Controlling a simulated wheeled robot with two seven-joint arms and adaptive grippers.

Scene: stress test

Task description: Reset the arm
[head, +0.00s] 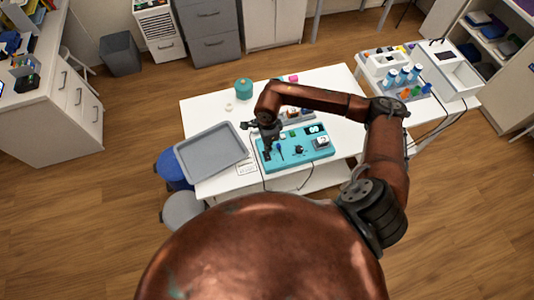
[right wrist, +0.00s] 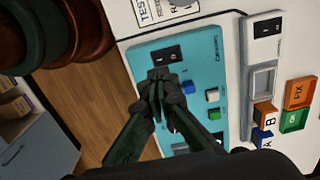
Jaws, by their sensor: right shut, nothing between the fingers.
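My right arm (head: 320,97) reaches over the white table from the right and bends down at its wrist. My right gripper (head: 267,151) points down over the left part of a teal panel (head: 300,157). In the right wrist view the gripper (right wrist: 158,78) is shut and empty, its fingertips together just beside a black rocker switch (right wrist: 167,54). I cannot tell whether they touch the panel. That view also shows a blue button (right wrist: 187,87), a white button (right wrist: 212,95) and a green button (right wrist: 214,114) on the panel. The fingers hide part of the panel. My left gripper is not in view.
A grey tray (head: 212,152) lies on the table (head: 203,112) left of the panel, with a teal round object (head: 244,88) behind. Lettered blocks, including an orange one (right wrist: 299,92), lie beside the panel. A side table (head: 455,88) at right holds bottles. Stools stand at the table's left.

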